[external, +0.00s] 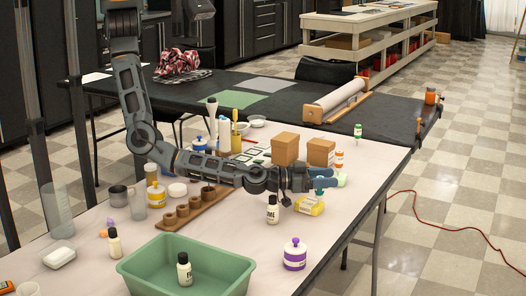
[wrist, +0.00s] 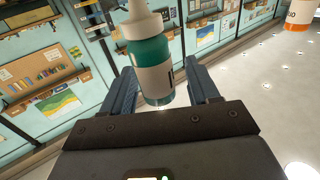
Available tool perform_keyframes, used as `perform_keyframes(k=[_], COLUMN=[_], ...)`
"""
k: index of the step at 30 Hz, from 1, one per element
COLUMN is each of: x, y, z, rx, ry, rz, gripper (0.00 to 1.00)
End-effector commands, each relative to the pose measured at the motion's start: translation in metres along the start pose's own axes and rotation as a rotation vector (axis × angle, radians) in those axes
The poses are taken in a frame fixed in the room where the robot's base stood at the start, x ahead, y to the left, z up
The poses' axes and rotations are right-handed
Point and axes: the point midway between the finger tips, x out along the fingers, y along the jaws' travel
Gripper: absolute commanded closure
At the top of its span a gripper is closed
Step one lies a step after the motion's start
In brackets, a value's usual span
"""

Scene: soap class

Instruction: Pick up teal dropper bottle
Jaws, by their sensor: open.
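The teal dropper bottle (wrist: 148,52) has a white label and a white top; the tip is cut off by the upper edge of the wrist view. Its lower end sits between the two open fingers of my gripper (wrist: 163,88), with gaps visible on both sides. In the external view my gripper (external: 324,177) reaches low over the table toward the right, with blue fingers apart. A pale green shape shows just past the fingertips there; I cannot tell whether it is the bottle, as the fingers partly hide it.
A green tub (external: 215,262) is at the front.

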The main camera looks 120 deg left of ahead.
Motion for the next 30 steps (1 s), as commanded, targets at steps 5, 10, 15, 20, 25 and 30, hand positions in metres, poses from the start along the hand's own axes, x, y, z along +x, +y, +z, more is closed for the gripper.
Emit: perform_keyframes(k=[5, 10, 15, 20, 25, 30], x=[0.0012, 0.0010, 0.0009, 0.0009, 0.0009, 0.0009], y=[0.0000, -0.0001, -0.0001, -0.0001, -0.0002, -0.0002], z=[-0.0001, -0.0001, 0.0000, 0.0000, 0.0000, -0.0001], rx=[0.000, 0.000, 0.000, 0.000, 0.000, 0.000], ry=[0.000, 0.000, 0.000, 0.000, 0.000, 0.000], rz=[0.000, 0.000, 0.000, 0.000, 0.000, 0.000], gripper=[0.40, 0.48, 0.64, 0.79, 0.95, 1.00])
